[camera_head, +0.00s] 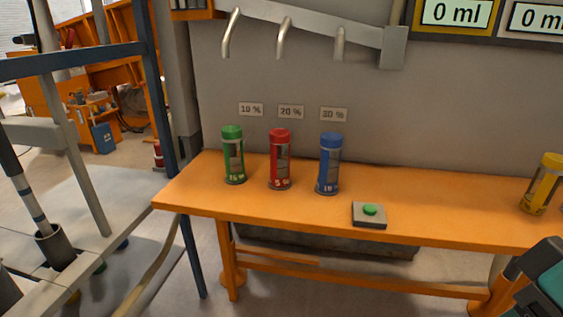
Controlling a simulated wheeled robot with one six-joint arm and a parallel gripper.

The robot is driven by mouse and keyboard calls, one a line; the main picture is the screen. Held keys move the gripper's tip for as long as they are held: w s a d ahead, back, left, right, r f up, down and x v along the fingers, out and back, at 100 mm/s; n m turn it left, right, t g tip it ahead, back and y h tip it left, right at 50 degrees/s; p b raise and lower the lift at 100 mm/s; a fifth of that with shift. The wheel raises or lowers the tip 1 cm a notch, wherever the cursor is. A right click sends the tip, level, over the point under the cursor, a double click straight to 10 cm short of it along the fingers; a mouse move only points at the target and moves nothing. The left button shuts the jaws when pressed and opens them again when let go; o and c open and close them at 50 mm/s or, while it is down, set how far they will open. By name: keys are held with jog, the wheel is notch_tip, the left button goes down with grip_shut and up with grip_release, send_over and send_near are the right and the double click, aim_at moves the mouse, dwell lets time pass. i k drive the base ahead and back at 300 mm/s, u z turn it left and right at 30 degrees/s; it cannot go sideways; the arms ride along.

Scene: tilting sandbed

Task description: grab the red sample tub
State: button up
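The red sample tub (280,160) stands upright on the orange bench (230,206). It has a red cap and base, and sits between the green tub (234,155) and the blue tub (328,164), apart from both. A small "20 %" label is on the wall above it. Part of what looks like my gripper (541,284) shows at the lower right edge, dark and teal, well to the right of the red tub and nearer the camera. Its fingertips are cut off or unclear, so its opening cannot be told.
A grey box with a green button (370,213) sits on the bench, right of the blue tub. A yellow tub (543,184) stands at the far right. Metal spouts (284,38) hang above the tubs. A blue frame (160,100) and grey sandbed structure stand left.

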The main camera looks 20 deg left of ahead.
aim_at(280, 140)
jog(key=u, duration=0.45)
jog(key=k, duration=0.5)
jog(key=u, duration=1.45)
jog(key=i, duration=1.1)
jog(key=z, duration=0.85)
jog(key=i, duration=0.75)
jog(key=z, duration=0.9)
